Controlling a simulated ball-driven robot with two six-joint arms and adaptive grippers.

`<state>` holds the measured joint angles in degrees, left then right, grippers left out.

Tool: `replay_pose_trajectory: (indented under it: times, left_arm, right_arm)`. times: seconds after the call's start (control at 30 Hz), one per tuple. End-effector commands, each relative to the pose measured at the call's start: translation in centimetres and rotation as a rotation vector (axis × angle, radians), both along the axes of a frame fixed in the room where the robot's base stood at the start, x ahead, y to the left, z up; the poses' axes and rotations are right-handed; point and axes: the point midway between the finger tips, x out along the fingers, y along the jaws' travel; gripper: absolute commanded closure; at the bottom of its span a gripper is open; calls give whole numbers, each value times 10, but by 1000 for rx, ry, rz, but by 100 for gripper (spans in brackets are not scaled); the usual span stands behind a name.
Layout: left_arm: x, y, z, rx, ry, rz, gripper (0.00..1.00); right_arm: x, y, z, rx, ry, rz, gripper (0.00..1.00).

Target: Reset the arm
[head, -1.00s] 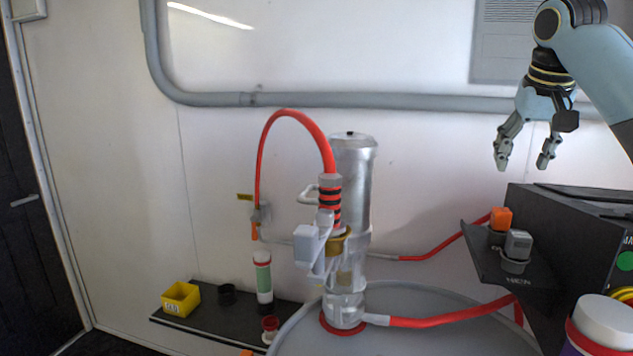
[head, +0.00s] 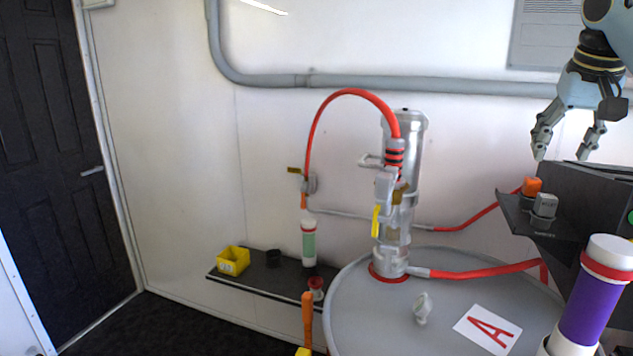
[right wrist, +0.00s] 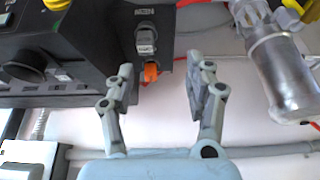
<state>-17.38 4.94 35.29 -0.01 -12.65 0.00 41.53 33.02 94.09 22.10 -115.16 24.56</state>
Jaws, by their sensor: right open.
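My right gripper (head: 569,148) is raised at the upper right of the head view, in front of the white wall and above the black console. Its two fingers are apart with nothing between them. In the right wrist view both open fingers (right wrist: 160,85) show, with an orange plug (right wrist: 151,72) and a grey plug (right wrist: 145,40) on the console beyond them. My left gripper is not in the head view.
A drum (head: 350,308) carries a silver pump (head: 403,165) with red hoses. A purple cylinder (head: 592,305) stands at the right. The black console (head: 580,195) lies below my right gripper. A shelf (head: 285,297) holds a yellow bin (head: 233,259). A dark door (head: 40,150) is at left.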

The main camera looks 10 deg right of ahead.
Motion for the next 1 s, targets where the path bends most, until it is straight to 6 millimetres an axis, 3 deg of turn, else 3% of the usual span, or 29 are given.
replay_pose_trajectory:
  times: [0.37, 0.57, 0.77, 0.9, 1.0]
  left_arm:
    - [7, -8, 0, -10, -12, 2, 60]
    - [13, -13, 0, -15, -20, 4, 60]
    - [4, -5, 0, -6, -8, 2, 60]
    - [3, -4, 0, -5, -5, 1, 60]
    - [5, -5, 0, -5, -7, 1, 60]
  right_arm:
    - [-14, 28, -52, -38, 27, 88, 46]
    - [-36, 57, -101, -63, 50, 176, 46]
    - [-82, 98, -164, -82, 74, 298, 46]
    - [-142, 137, -212, -84, 87, 408, 46]
    - [-185, 159, -232, -82, 90, 466, 46]
